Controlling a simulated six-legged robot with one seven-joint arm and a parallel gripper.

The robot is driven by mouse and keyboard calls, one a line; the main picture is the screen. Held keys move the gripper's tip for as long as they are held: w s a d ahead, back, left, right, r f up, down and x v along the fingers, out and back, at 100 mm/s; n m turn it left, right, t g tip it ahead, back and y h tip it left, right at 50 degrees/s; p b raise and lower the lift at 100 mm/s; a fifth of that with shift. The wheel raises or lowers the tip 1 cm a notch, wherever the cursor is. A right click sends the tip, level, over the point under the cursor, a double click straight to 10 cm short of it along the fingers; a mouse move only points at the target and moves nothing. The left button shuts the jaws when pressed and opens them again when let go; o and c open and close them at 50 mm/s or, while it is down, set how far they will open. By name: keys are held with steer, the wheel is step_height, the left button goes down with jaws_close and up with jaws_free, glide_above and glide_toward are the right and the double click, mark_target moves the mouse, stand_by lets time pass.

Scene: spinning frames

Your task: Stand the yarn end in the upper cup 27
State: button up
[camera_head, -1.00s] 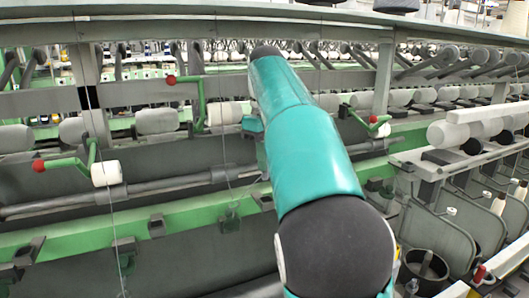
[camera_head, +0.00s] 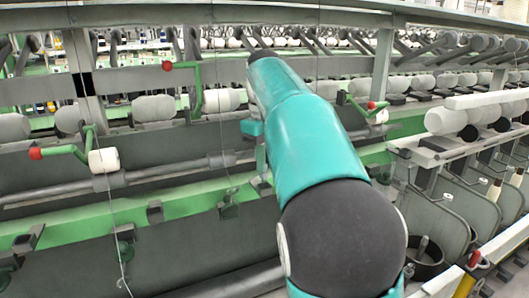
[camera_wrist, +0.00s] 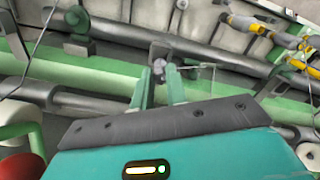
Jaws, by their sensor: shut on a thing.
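My gripper (camera_wrist: 160,82) is in the wrist view, its two pale green fingers close together on a small grey tip, which may be the yarn end (camera_wrist: 158,68). The yarn itself is too fine to follow there. A grey bracket-like cup (camera_wrist: 160,50) shows just beyond the fingertips on the green rail; whether they touch, and whether it is cup 27, I cannot tell. In the head view similar dark cups (camera_head: 155,212) sit along the green rail, with no readable numbers. My teal arm hides most of the gripper there.
Green levers with red knobs (camera_head: 167,66) and white rollers (camera_head: 104,160) stick out around the arm. A thin thread (camera_head: 112,215) hangs at the left. Grey rods (camera_head: 120,180) run along the machine. Grey partitions and bins (camera_head: 440,225) stand at right.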

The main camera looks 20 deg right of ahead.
steer(key=shift+f, duration=1.4)
steer(key=o, duration=0.8)
steer(key=shift+c, duration=0.2)
step_height(320, 180, up, 12)
steer(key=shift+s, duration=0.1)
